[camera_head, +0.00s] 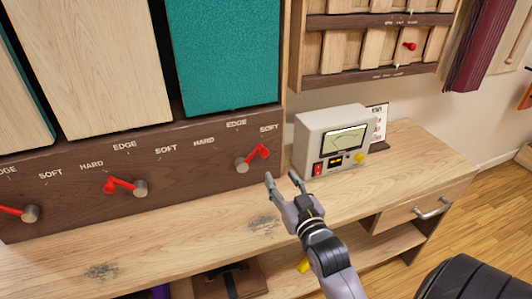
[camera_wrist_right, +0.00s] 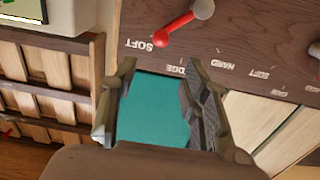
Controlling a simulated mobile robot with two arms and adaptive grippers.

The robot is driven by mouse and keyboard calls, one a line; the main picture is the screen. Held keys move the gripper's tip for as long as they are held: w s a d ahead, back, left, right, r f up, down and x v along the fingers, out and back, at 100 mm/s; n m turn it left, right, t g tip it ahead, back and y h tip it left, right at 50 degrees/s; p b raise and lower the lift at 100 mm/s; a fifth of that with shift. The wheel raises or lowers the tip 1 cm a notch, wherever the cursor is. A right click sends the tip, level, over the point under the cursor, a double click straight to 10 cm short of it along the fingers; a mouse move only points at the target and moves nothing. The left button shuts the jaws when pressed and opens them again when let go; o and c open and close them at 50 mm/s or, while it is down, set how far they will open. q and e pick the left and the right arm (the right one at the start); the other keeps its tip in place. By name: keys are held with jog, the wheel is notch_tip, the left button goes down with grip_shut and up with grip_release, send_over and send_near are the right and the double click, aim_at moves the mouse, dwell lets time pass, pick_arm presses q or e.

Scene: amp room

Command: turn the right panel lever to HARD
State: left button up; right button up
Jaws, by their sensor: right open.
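The right panel lever (camera_head: 255,157) is a red handle on a grey round knob, on the dark wood strip below the teal panel (camera_head: 222,58). Its tip points up and right at the label SOFT; EDGE and HARD lie further left. In the right wrist view the lever (camera_wrist_right: 178,26) also points at SOFT, beyond the fingertips. My right gripper (camera_head: 281,177) is open and empty, just right of and below the lever, apart from it. Its two fingers (camera_wrist_right: 157,78) frame part of the teal panel in the wrist view. My left gripper is not in view.
A second red lever (camera_head: 124,187) and another at the left edge (camera_head: 18,212) sit on the same strip. A grey meter box (camera_head: 322,130) stands on the wooden bench (camera_head: 400,160) to the right. The bench in front of the strip is mostly clear.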

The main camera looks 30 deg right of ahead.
aim_at(266, 154)
jog(key=p+x, duration=0.1)
jog(key=x, duration=1.1)
jog(key=shift+w, duration=0.1)
jog(key=shift+a, duration=0.1)
grip_shut()
